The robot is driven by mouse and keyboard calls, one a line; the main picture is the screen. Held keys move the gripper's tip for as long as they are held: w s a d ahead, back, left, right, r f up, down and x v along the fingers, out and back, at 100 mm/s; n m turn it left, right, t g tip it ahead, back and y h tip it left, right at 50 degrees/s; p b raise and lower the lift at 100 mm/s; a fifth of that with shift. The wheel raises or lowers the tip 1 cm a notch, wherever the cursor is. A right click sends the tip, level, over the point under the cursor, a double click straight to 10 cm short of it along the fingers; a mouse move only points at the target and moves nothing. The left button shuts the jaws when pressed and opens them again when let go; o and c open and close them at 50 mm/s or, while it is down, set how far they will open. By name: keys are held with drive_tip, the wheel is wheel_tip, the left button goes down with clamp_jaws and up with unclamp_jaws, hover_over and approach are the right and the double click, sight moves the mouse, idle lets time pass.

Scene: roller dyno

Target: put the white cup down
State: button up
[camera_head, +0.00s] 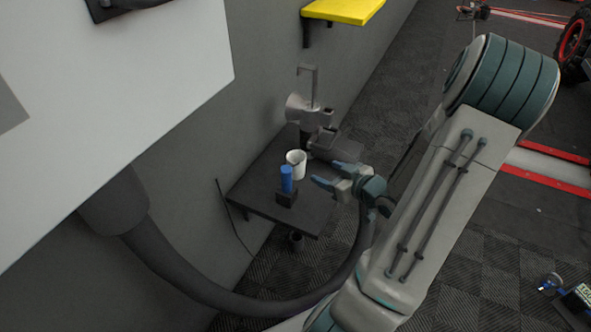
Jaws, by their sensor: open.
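The white cup (297,164) stands upright on a small dark wall shelf (308,217). A blue cylinder (286,179) on a dark base stands just in front of it and covers a small part of its lower side. My gripper (322,173) is open, with its blue-grey fingers pointing left, close to the right of the cup. Nothing shows between its fingertips. I cannot tell the exact gap between the fingers and the cup.
A grey machine (318,125) stands behind the cup at the shelf's back. A yellow shelf (343,10) is on the wall above. A thick dark hose (190,278) curves below the shelf. The shelf's front right part is bare.

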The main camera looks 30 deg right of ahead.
drive_tip(key=shift+w+a+f, duration=0.1)
drive_tip(key=shift+w+a, duration=0.1)
drive_tip(key=shift+w, duration=0.05)
drive_tip(key=b, duration=0.3)
approach(291, 156)
drive_tip(key=shift+w+a+f, duration=0.1)
drive_tip(key=shift+w+f, duration=0.75)
drive_tip(key=shift+w, duration=0.15)
drive_tip(key=b+x, duration=0.2)
drive_tip(key=x, duration=0.3)
drive_tip(key=shift+w+a+r+b, duration=0.15)
drive_tip(key=shift+a+b, duration=0.05)
drive_tip(key=shift+b, duration=0.15)
drive_tip(key=shift+r+t, duration=0.1)
drive_tip(key=shift+t, duration=0.2)
drive_tip(key=c, duration=0.8)
